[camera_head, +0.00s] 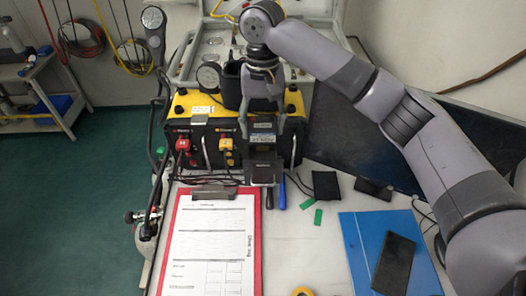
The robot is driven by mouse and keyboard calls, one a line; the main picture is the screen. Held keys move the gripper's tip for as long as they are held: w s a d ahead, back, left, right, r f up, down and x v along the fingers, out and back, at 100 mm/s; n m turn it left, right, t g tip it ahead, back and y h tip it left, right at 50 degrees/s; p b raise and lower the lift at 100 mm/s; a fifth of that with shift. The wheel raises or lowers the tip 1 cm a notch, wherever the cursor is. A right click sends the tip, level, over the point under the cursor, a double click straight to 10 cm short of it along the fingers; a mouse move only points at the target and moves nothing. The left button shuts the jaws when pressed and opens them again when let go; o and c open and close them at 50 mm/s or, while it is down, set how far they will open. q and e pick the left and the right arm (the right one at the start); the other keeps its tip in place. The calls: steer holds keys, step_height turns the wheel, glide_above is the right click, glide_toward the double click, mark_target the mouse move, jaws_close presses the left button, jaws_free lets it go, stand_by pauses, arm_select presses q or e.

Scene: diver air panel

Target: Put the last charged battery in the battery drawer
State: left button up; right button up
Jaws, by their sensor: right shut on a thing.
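My right gripper (263,122) comes down from above at the front of the black and yellow air panel (212,133). It is shut on a dark battery (263,140) with a pale label, held upright between its fingers. Right below is a dark, box-like part (263,173) jutting from the panel's front, which looks like the battery drawer. The battery's lower end is at or just above this part; I cannot tell whether it is inside. The gripper and battery hide part of the panel's front. My left gripper is not in view.
A red clipboard (258,240) lies in front of the panel. A blue-handled tool (282,194), green tags (318,216), a black pouch (326,185) and a blue folder (357,263) with a black slab (394,263) lie to the right. An open case (325,35) stands behind.

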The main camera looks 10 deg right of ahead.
mark_target(263, 142)
step_height(263, 142, down, 6)
steer(key=shift+r+p, duration=0.1)
steer(key=shift+p, duration=0.25)
steer(key=shift+w+f, duration=0.1)
steer(key=shift+f, duration=1.85)
steer(key=shift+p, duration=0.4)
steer(key=o, duration=1.7)
steer(key=shift+f, duration=0.2)
steer(key=shift+c, duration=0.2)
steer(key=shift+r+b, duration=0.2)
steer(key=shift+b, duration=0.1)
steer(key=r, duration=0.4)
steer(key=w+r+b, duration=0.1)
steer(key=r, duration=0.3)
steer(key=r+b, duration=0.1)
steer(key=r, duration=0.3)
steer(key=shift+w+d, duration=0.15)
